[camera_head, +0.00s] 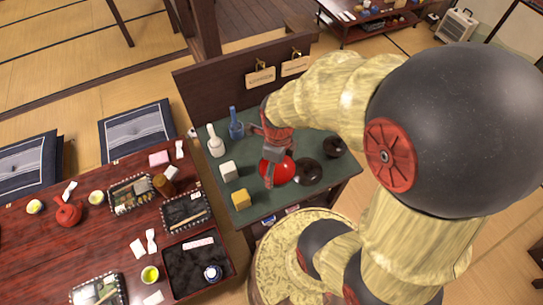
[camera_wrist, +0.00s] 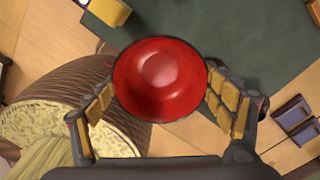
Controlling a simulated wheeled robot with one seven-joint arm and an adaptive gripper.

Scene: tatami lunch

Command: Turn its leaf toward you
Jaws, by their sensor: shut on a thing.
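A round glossy red bowl (camera_head: 280,170) is at the front middle of the green-topped side table (camera_head: 240,217). It also shows in the wrist view (camera_wrist: 160,78), with a paler disc at its middle. My gripper (camera_head: 270,166) has its fingers on opposite sides of the bowl, and their yellow pads touch its rim. I cannot tell whether the bowl rests on the table or is a little above it. No leaf mark shows on the visible face of the bowl; the side turned away is hidden.
A black bowl (camera_head: 308,171) sits just right of the red one, with another dark piece (camera_head: 333,147) beyond. A raised back panel (camera_head: 215,88) closes the far side.

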